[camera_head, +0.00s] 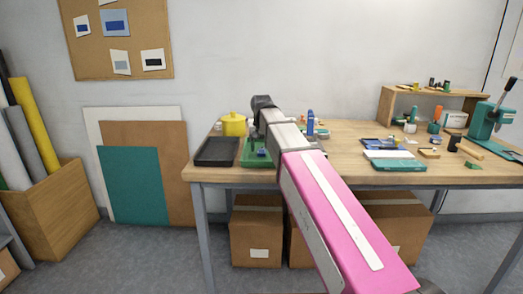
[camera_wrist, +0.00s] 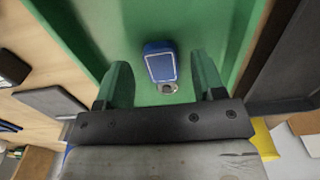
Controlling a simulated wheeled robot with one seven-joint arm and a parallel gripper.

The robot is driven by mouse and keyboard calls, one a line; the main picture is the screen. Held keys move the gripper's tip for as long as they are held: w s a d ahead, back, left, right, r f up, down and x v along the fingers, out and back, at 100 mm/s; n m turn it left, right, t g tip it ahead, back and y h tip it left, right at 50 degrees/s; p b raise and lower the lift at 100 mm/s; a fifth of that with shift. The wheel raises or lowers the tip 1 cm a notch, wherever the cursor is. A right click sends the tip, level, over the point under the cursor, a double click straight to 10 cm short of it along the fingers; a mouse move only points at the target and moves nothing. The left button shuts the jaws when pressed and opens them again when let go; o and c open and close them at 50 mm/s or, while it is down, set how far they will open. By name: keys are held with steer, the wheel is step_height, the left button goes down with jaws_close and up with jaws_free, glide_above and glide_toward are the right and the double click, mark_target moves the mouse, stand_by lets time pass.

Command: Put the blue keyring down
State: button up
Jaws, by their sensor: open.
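The blue keyring (camera_wrist: 161,66), with a pale-edged face and a small metal ring, lies on the floor of a green tray (camera_wrist: 236,30) in the wrist view. My gripper (camera_wrist: 163,77) is open, its two green fingers on either side of the keyring with a gap to each. In the head view my gripper (camera_head: 258,152) is over the green tray (camera_head: 250,162) at the table's left part. My arm hides much of that tray, and I cannot make out the keyring there.
A black tray (camera_head: 217,152) stands just left of the green tray, with a yellow pot (camera_head: 233,125) behind. A teal case (camera_head: 394,161), small tools and a green press (camera_head: 484,121) are further right on the wooden table (camera_head: 345,150). Boxes (camera_head: 256,235) stand below.

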mark_target(262, 152)
step_height(262, 152, up, 11)
stand_by(0.4)
